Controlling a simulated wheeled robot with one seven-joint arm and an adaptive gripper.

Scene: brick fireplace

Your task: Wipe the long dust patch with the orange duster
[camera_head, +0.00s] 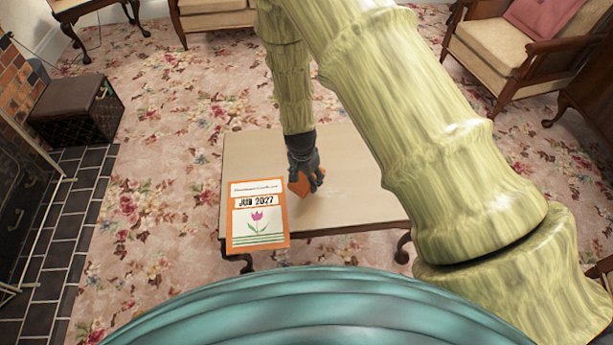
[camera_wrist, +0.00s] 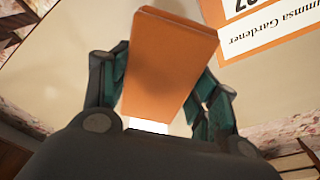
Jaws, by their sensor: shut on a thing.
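My gripper (camera_head: 305,176) is over the middle of the low wooden table (camera_head: 248,160), pointing down. It is shut on the orange duster (camera_wrist: 165,65), a block that shows between both fingers in the wrist view. In the head view only part of the duster (camera_head: 300,187) shows beside the dark fingers, at or just above the tabletop. A faint pale patch, perhaps the dust (camera_head: 338,187), lies on the table right of the gripper. Its full extent is hard to make out, and my arm hides part of the table.
An orange-bordered calendar sheet (camera_head: 257,215) with a tulip lies on the table's left front part, close left of the duster. A dark box (camera_head: 78,108) stands by the brick fireplace at left. Armchairs (camera_head: 525,40) stand at the back. The table's right front part is clear.

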